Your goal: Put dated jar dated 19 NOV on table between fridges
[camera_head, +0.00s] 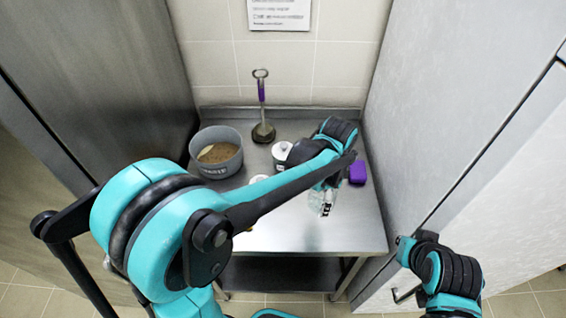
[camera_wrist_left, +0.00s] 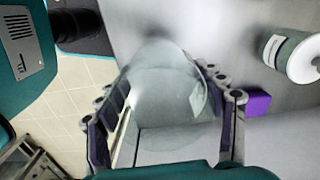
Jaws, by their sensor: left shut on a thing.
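My left gripper (camera_head: 324,187) is over the right part of the steel table (camera_head: 357,237) between the two fridges. It is shut on a clear jar (camera_head: 322,204) with a dark-marked label, too small to read. In the left wrist view the clear jar (camera_wrist_left: 170,105) sits between both fingers of the left gripper (camera_wrist_left: 170,118). I cannot tell whether its base touches the table. My right arm shows at the lower right of the head view; its fingertips are out of sight.
A grey tub (camera_head: 217,163) with brown contents and a purple-handled tool (camera_head: 262,100) stand at the back. A white-lidded jar (camera_head: 282,152) and a purple block (camera_head: 357,172) stand near my left arm. Fridges (camera_head: 130,70) (camera_head: 440,90) wall both sides. The table's front right is clear.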

